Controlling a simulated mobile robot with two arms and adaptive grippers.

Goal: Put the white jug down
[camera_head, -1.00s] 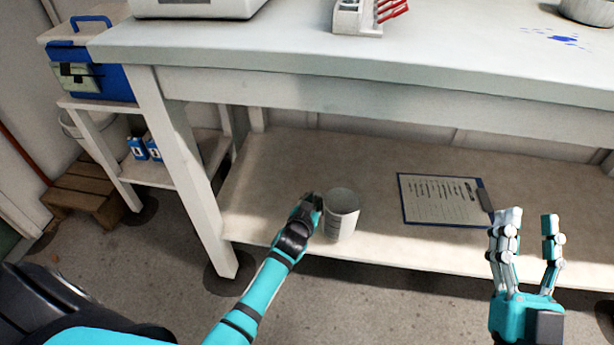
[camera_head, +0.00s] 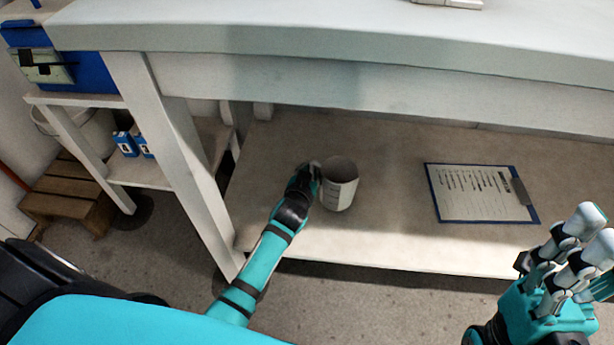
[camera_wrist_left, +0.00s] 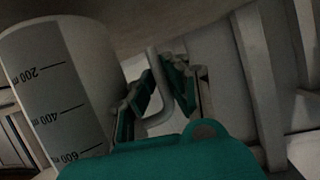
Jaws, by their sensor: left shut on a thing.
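The white jug (camera_head: 341,186), with grey measuring marks on its side, stands upright at the lower shelf under the bench. I cannot tell whether its base touches the shelf. My left gripper (camera_head: 312,173) is at the jug's left side, shut on its handle. In the left wrist view the jug (camera_wrist_left: 62,85) fills the left, its marks upside down, and the handle passes between the fingers of my left gripper (camera_wrist_left: 158,88). My right gripper (camera_head: 583,240) is at the lower right, fingers apart and empty, away from the jug.
The lower shelf (camera_head: 400,235) has free room around the jug. A clipboard (camera_head: 480,193) lies on it to the right. The bench top (camera_head: 330,35) overhangs the shelf, and a bench leg (camera_head: 175,150) stands left of my left arm. A wooden step (camera_head: 65,190) is at far left.

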